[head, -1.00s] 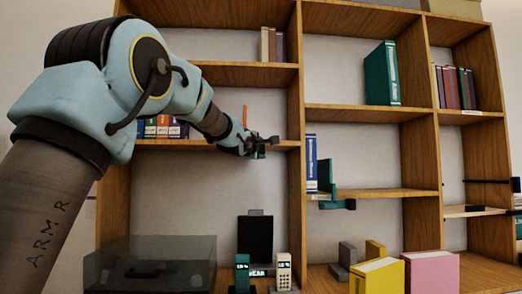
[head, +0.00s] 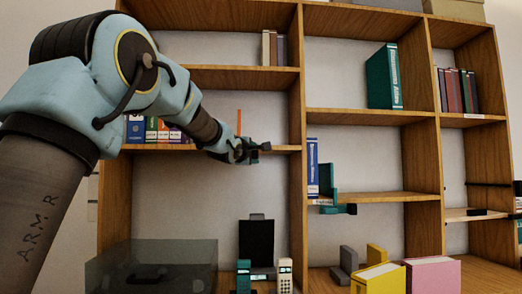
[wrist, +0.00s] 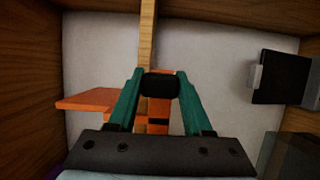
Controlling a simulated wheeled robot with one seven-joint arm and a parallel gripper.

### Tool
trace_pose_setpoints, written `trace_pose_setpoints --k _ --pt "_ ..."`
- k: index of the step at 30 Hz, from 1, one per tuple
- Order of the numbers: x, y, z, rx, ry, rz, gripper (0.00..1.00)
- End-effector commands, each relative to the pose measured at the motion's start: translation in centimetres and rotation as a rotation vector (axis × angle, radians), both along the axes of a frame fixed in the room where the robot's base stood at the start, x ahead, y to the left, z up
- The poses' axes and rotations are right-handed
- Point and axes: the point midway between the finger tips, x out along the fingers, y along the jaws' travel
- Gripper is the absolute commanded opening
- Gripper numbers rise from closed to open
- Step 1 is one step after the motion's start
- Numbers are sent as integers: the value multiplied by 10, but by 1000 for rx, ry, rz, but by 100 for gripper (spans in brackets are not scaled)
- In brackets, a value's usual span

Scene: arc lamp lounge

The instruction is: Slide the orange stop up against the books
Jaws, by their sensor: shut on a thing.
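The orange stop (head: 238,122) stands on the middle-left shelf, its upright showing as a thin strip above my wrist. In the wrist view its flat orange plate (wrist: 88,103) juts out to the left, and more orange shows between my fingers. My gripper (head: 258,149) is at the front edge of that shelf; in the wrist view its teal fingers (wrist: 159,86) are closed on the stop. The row of books (head: 150,130), blue, green, red and purple, stands on the same shelf to the left. My arm hides the space between the books and the stop.
A wooden divider (head: 297,100) stands right of my gripper. Below are a dark upright panel (head: 257,240), handsets and a dark see-through box (head: 150,265). Another blue book (head: 312,165) and a teal bookend (head: 327,185) stand in the bay to the right.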

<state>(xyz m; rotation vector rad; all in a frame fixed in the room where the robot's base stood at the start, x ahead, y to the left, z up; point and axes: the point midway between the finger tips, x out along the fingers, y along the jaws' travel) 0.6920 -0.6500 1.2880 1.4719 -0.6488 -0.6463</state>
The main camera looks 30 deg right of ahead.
Motion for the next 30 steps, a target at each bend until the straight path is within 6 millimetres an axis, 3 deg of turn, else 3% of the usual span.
trace_pose_setpoints --k 18,24,30 --pt "61 131 6 3 8 6 0" --pt "76 162 3 2 8 4 0" --pt "82 177 0 2 5 1 0"
